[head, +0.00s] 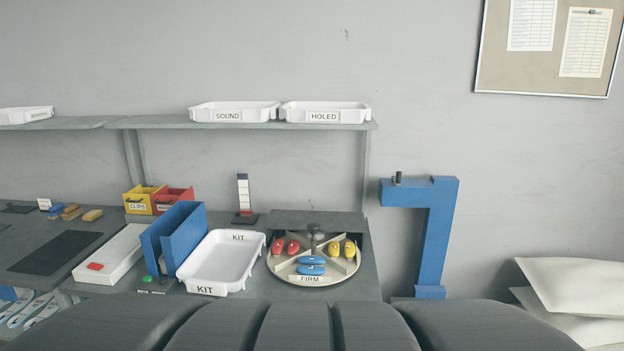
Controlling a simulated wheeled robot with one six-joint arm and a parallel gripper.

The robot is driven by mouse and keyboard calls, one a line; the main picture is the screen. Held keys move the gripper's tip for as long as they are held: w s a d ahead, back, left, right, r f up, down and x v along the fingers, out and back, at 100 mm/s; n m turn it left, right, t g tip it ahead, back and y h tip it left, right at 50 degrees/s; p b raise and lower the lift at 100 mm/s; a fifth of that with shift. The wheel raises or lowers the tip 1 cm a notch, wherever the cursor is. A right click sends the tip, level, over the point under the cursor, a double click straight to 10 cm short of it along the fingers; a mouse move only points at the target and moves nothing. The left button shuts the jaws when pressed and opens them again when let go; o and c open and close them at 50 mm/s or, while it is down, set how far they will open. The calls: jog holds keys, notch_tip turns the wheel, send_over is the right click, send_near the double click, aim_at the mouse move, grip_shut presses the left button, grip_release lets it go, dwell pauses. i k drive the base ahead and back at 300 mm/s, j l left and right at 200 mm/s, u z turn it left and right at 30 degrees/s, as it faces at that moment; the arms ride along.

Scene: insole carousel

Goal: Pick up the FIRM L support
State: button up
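The round carousel (276,263) stands on the bench right of the KIT tray, with dividers around a dark centre knob (314,232). Its front compartment has a FIRM label (310,279) on the rim. Two blue supports lie there, a rear one (311,260) and a front one (311,270), close together. Any L or R mark on them is too small to read. Two red supports (286,247) lie in the left compartment and two yellow supports (342,249) in the right one. My gripper is not in view.
The white KIT tray (205,288) looks empty, with a blue upright holder (173,238) at its left. A dark raised ledge (305,217) is behind the carousel. A blue angled post (431,240) stands to the right. SOUND (232,116) and HOLED (325,116) trays sit on the shelf above.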

aim_at(303, 270)
jog(key=k+l, duration=0.2)
jog(key=i+u, duration=0.3)
jog(key=i, duration=0.2)
jog(key=i+u, duration=0.3)
jog(key=i, duration=0.2)
jog(key=i+l+u, duration=0.3)
jog(key=i, duration=0.2)
jog(key=j, duration=0.1)
